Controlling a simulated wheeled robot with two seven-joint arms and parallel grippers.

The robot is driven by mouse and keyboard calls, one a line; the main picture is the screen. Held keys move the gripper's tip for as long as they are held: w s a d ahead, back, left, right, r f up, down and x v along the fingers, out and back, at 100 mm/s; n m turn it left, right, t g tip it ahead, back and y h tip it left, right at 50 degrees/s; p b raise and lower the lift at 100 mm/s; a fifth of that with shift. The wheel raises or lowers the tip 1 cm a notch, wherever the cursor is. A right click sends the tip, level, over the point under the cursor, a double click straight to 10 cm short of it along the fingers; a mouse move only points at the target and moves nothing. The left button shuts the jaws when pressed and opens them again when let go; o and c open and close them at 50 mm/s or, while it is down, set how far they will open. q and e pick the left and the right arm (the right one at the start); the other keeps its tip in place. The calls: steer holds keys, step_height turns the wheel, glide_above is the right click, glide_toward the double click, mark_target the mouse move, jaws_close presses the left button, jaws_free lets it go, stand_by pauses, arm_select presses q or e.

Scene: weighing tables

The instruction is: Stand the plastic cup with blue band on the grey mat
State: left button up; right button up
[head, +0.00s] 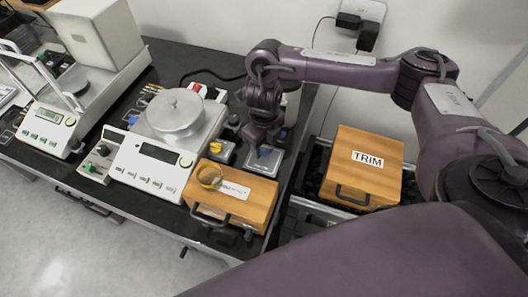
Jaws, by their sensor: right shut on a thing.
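My right gripper (264,139) points down over a small grey square, the grey mat (273,165), near the right end of the black bench. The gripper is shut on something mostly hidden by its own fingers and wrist. A small patch of blue (265,153) shows just below the fingers, which fits the plastic cup with blue band. I cannot tell whether the cup touches the mat or is quite upright. My left gripper is not in view.
A small device with a yellow knob (218,149) and a balance (150,165) are to the left. A wooden TRIM box (345,185) is to the right.

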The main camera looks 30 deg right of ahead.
mark_target(264, 152)
step_height(264, 152, down, 3)
steer(key=shift+f+b, duration=0.1)
steer(key=shift+b, duration=0.3)
steer(key=shift+f, duration=0.1)
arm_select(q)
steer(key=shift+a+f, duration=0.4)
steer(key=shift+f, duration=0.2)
arm_select(e)
steer(key=shift+f, duration=0.1)
steer(key=o, duration=0.9)
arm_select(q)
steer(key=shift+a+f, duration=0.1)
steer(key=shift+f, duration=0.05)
arm_select(e)
steer(key=shift+o, duration=0.2)
